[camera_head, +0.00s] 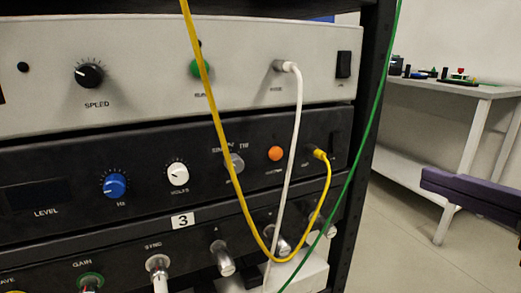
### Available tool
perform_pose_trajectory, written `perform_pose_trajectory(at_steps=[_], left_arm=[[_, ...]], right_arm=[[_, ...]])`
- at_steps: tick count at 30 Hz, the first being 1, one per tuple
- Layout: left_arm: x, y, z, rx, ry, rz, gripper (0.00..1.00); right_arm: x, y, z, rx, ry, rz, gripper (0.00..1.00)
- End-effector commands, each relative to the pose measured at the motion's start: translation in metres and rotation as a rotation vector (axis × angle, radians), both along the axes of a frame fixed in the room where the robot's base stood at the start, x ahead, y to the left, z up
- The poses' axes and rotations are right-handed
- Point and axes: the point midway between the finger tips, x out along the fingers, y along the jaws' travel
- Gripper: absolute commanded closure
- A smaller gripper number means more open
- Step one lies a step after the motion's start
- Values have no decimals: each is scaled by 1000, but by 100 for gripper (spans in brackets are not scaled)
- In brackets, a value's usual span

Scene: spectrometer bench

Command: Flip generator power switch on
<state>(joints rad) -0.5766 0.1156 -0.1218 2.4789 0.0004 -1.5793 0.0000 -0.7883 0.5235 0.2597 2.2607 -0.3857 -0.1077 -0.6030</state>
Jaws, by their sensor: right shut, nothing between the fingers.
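The black unit in the middle of the rack, with Hz and volts knobs and a waveform knob, looks like the generator (75,160). A dark rocker switch (336,147) sits at its right end, just right of the yellow plug; I cannot tell which way it is tipped. My right gripper (425,180) comes in from the right edge as two dark purple fingers pressed together. It is shut and empty, to the right of the rack and apart from the switch. My left gripper is not in view.
A grey unit (140,70) above has its own black rocker switch (343,65). Yellow (214,115), white (297,130) and green (376,100) cables hang across the front; the green one passes near the rack's right post. A side table (440,90) stands behind at right.

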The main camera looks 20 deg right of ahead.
Motion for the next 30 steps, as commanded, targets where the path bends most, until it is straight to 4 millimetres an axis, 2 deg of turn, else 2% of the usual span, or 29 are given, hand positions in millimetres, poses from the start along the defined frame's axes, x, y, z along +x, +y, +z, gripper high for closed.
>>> perform_pose_trajectory(at_steps=[12, 17, 30], left_arm=[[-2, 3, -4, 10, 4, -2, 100], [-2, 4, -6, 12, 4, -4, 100], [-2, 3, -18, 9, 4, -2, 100]], right_arm=[[0, 2, 0, -22, -14, 23, 100], [8, 3, -1, -21, -16, 23, 100], [79, 8, -10, -23, -18, 21, 100]])
